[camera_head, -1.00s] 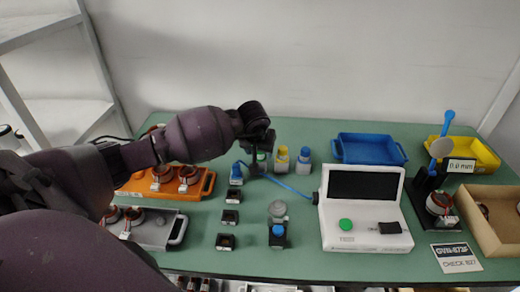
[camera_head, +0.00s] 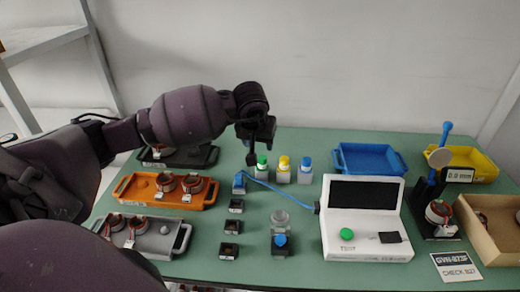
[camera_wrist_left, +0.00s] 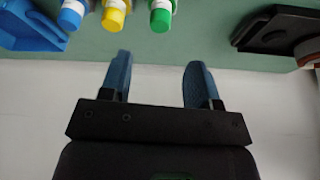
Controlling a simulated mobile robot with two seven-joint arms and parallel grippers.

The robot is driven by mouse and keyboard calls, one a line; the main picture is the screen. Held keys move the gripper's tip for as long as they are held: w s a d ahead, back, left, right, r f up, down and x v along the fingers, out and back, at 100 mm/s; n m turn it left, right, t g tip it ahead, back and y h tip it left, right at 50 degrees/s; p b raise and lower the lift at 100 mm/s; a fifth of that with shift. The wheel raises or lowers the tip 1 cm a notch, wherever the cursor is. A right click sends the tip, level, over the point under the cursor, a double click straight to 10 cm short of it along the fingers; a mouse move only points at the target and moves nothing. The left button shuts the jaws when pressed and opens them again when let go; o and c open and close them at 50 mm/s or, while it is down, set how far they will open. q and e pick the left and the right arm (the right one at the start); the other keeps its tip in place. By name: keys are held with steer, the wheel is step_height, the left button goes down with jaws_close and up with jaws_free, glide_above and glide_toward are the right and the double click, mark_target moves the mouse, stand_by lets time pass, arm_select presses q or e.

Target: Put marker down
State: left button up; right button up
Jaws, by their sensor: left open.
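No pen-shaped marker can be made out for sure. Three small white bottle-like items that may be markers stand in a row at the back of the table: one with a green cap (camera_head: 262,166), one with a yellow cap (camera_head: 284,171) and one with a blue cap (camera_head: 305,171). My left gripper (camera_head: 251,158) is at the green-capped one and partly overlaps it. In the left wrist view, my left gripper's blue fingers (camera_wrist_left: 159,84) are apart with nothing between them. The green cap (camera_wrist_left: 162,17) lies beyond the fingertips, apart from them. My right gripper is not in view.
An orange tray (camera_head: 130,190) and a grey tray (camera_head: 178,243) with copper-wound parts stand left. A dark tray (camera_head: 205,156) lies below my arm. A white tester (camera_head: 368,247) with a blue cable stands right of centre. A blue tray (camera_head: 370,158) is at the back.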

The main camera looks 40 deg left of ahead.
arm_select(q)
steer(key=shift+v, duration=1.2)
